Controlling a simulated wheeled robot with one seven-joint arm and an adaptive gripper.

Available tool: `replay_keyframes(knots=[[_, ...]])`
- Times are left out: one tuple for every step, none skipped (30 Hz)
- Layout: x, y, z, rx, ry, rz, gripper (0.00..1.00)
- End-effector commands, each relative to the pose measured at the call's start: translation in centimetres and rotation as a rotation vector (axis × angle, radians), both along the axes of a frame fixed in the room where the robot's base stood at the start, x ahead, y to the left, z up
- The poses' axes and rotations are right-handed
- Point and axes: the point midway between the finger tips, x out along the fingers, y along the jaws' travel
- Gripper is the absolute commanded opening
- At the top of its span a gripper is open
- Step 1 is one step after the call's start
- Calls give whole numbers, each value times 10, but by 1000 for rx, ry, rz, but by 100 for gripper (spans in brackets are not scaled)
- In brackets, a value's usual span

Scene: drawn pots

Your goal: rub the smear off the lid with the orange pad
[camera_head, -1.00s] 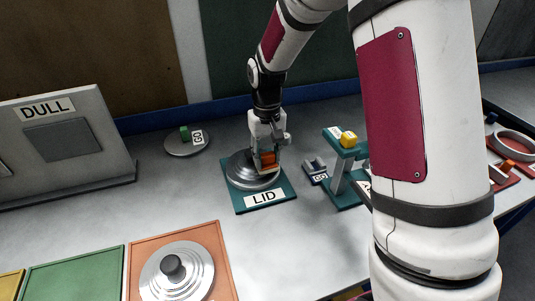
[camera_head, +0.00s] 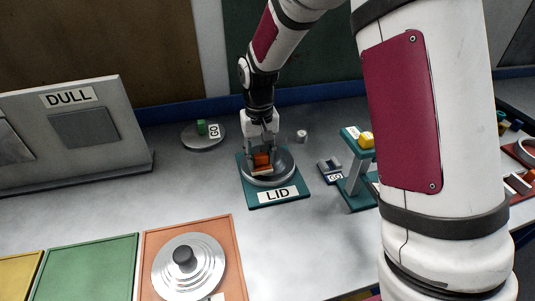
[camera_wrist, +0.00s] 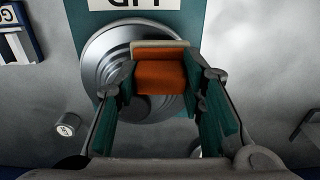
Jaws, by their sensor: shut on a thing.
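The lid (camera_head: 288,163) is a round, ridged grey metal disc on a teal mat (camera_head: 290,201) labelled LID. It also shows in the wrist view (camera_wrist: 98,58). My gripper (camera_head: 261,156) points down over the lid, its fingers shut on the sides of the orange pad (camera_head: 262,161). In the wrist view my gripper (camera_wrist: 160,82) has the orange pad (camera_wrist: 160,78) between teal-lined fingers, with a pale strip along the pad's edge. The pad is at the lid's face; I cannot tell whether they touch. No smear can be made out; the pad and fingers hide part of the lid.
A small grey cylinder (camera_head: 302,136) stands behind the lid. A dark GO-labelled block (camera_head: 330,170) and a teal stand with a yellow piece (camera_head: 366,140) are to the right. A GO disc (camera_head: 203,137) and DULL panel (camera_head: 75,125) are left. A knobbed lid (camera_head: 188,270) lies in front.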

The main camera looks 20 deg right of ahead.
Motion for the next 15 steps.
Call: replay_keyframes(knots=[[0,2,0,0,0,0,14],[0,2,-1,0,1,0,14],[0,2,-1,0,0,-1,14],[0,1,-1,0,0,-1,14],[0,1,-1,0,0,-1,14],[0,0,-1,0,0,-2,14],[0,-2,0,0,1,-2,14],[0,-3,0,0,1,-2,14],[0,-6,0,0,1,-3,14],[0,-8,0,0,1,-4,14],[0,-11,0,0,1,-4,14],[0,-14,0,0,1,-4,14],[0,-16,1,0,1,-4,14],[0,-18,1,0,0,-3,14],[0,-22,1,0,0,-4,14]])
